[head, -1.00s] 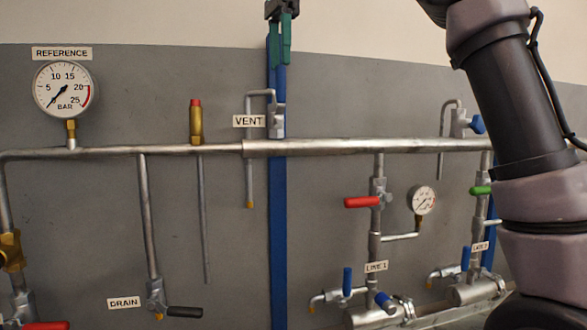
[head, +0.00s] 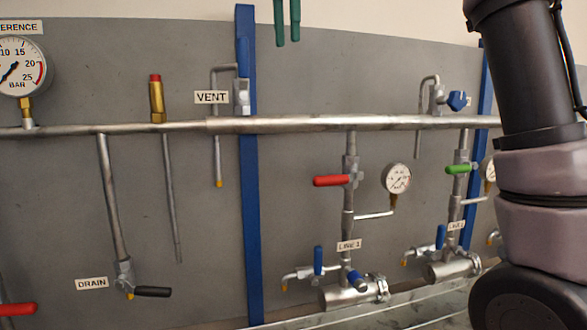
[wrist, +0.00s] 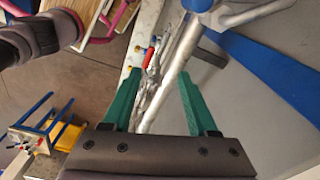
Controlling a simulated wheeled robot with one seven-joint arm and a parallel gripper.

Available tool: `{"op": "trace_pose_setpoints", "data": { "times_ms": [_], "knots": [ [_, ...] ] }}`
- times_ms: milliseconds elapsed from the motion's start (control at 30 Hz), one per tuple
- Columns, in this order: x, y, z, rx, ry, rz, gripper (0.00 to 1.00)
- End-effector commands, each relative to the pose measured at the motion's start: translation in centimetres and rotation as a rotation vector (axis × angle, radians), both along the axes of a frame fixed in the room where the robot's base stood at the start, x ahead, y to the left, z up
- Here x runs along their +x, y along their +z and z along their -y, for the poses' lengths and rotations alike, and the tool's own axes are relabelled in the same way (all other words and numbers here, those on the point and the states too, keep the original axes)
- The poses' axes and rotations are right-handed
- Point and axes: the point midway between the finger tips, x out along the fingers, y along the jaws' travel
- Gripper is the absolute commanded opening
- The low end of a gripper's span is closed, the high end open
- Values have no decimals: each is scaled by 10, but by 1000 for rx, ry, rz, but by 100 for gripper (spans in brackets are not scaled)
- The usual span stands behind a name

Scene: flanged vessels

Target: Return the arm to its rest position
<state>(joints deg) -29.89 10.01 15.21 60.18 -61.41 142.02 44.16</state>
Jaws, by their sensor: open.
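My gripper (head: 287,22) shows at the top edge of the head view as two green fingers pointing down, with a gap between them. In the wrist view my gripper (wrist: 160,95) has its two green fingers spread wide apart with nothing held between them. Pipework shows behind the gap there, and I cannot judge its distance. In the head view the fingers are above the horizontal header pipe (head: 320,124) and right of the blue upright (head: 247,190). My arm fills the right side of the head view.
On the grey panel are a vent valve (head: 241,95), a drain valve (head: 124,278), a red-handled valve (head: 332,181), a green-handled valve (head: 459,169) and a gauge (head: 397,178). In the wrist view a blue-framed stand (wrist: 40,125) is at lower left.

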Motion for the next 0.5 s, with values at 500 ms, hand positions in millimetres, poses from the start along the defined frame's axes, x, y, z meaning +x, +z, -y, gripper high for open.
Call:
{"op": "trace_pose_setpoints", "data": {
  "times_ms": [500],
  "knots": [
    [-19, -50, 121, -20, 356, 125, 59]
  ]
}}
